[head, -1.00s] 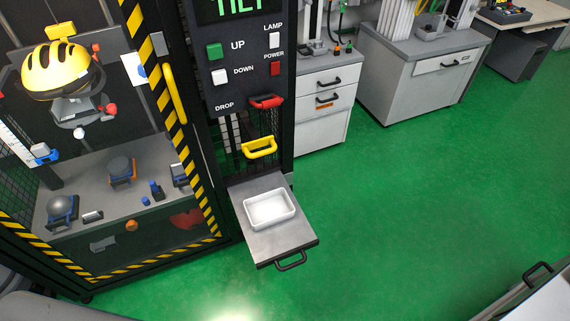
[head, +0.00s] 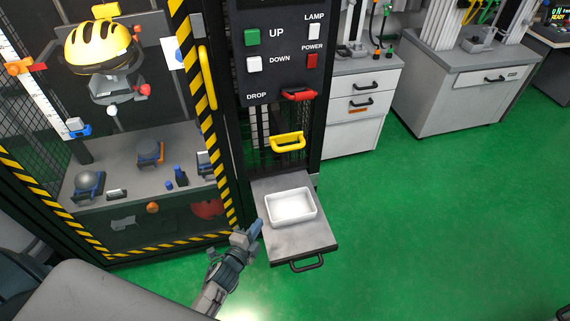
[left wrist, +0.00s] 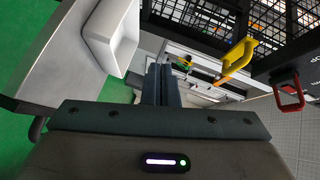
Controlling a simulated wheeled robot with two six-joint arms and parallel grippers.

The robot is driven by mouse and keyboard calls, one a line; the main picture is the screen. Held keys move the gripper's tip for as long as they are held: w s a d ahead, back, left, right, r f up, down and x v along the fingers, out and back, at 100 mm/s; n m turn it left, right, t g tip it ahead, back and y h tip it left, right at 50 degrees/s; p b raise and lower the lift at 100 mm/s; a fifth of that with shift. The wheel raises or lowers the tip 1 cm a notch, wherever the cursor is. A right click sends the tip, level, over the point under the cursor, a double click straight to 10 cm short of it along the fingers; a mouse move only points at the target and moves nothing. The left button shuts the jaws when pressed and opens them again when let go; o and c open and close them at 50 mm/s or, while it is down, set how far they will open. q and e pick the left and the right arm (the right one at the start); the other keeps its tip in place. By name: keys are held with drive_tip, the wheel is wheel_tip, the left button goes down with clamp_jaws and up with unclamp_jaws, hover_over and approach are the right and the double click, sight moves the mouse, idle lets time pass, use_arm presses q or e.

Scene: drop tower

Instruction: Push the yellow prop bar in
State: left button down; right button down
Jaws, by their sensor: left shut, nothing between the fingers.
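The yellow prop bar (head: 288,142) is a yellow handle on the front of the tower's control column, below the red drop handle (head: 298,95). It stands out from the black mesh and also shows in the left wrist view (left wrist: 238,58), with the red handle (left wrist: 288,95) to its right. My left gripper (head: 254,229) is shut and empty, at the left edge of the pull-out shelf, below and left of the yellow bar and apart from it. Its closed fingers also show in the left wrist view (left wrist: 161,85). My right gripper is not in view.
The pull-out shelf (head: 290,242) holds a white tray (head: 291,206) under the yellow bar. The caged tower with a yellow helmet (head: 103,45) stands at left. Grey drawer cabinets (head: 360,105) stand behind at right. The green floor at right is clear.

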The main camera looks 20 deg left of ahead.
sight(276, 142)
use_arm(q)
drive_tip(key=w+d+r+m+t+h, duration=0.25)
drive_tip(key=r+m, duration=0.25)
drive_tip(key=r, duration=0.7)
drive_tip(key=w+r+p, duration=0.3)
drive_tip(key=w, duration=0.9)
drive_tip(key=shift+w+d+t+p, duration=0.15)
drive_tip(key=shift+w+t+p, duration=0.15)
drive_tip(key=shift+w+t, duration=0.1)
drive_tip(key=w+a, duration=0.1)
drive_tip(key=w, duration=0.1)
drive_tip(key=w+a+b, duration=0.2)
drive_tip(key=w, duration=0.1)
drive_tip(key=shift+w+a+f, duration=0.1)
drive_tip(key=shift+w+a, duration=0.2)
drive_tip(key=shift+a, duration=0.05)
drive_tip(key=shift+r, duration=0.3)
